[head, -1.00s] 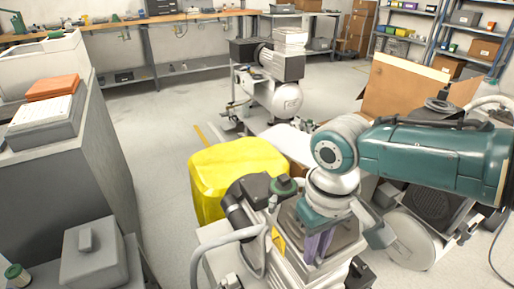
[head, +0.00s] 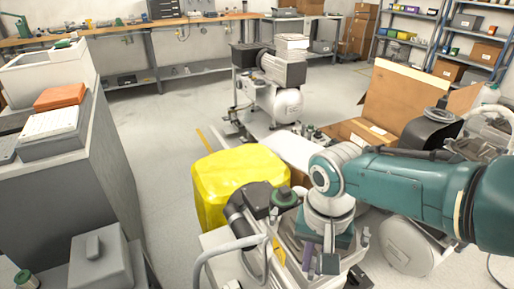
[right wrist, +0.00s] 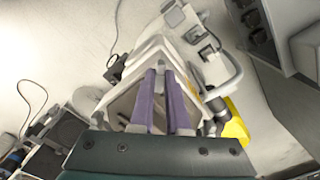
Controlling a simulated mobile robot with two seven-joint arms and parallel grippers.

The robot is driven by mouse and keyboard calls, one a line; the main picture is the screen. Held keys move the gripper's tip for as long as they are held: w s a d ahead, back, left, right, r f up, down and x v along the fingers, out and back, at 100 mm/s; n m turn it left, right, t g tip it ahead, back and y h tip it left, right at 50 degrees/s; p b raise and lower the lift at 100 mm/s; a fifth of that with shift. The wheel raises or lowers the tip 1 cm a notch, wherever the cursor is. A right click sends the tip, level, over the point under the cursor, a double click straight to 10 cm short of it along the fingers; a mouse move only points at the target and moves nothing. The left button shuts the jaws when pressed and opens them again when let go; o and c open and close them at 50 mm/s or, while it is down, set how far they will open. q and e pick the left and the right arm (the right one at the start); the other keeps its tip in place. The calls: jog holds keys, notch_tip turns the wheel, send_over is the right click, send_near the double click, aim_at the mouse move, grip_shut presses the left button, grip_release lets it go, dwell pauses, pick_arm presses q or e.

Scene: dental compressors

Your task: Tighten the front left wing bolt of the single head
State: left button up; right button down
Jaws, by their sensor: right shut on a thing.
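The single head is the pale housing (head: 298,250) of the compressor in the foreground, largely hidden under my right arm in the head view. It also shows in the right wrist view (right wrist: 124,101), beyond the fingers. My right gripper (head: 320,264) points down over it. In the right wrist view its two purple fingers (right wrist: 161,72) are close together, with a small grey piece (right wrist: 162,66) between their tips. This looks like the wing bolt, but its wings are not clear. A small upright grey post (head: 364,238) stands right of the gripper. My left gripper is out of view.
A yellow bin (head: 235,178) stands just behind the compressor. A curved grey handle (head: 232,243) and a black cylinder (head: 240,215) rise left of the gripper. An open cardboard box (head: 405,95) and another compressor (head: 285,98) stand farther back. The floor at centre left is clear.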

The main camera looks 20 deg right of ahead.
aim_at(312, 265)
dwell(0.5)
jog(key=c, duration=0.9)
grip_release()
jog(key=shift+r, duration=0.1)
jog(key=shift+r+p, duration=0.35)
notch_tip(312, 265, up, 9)
jog(key=p, duration=0.6)
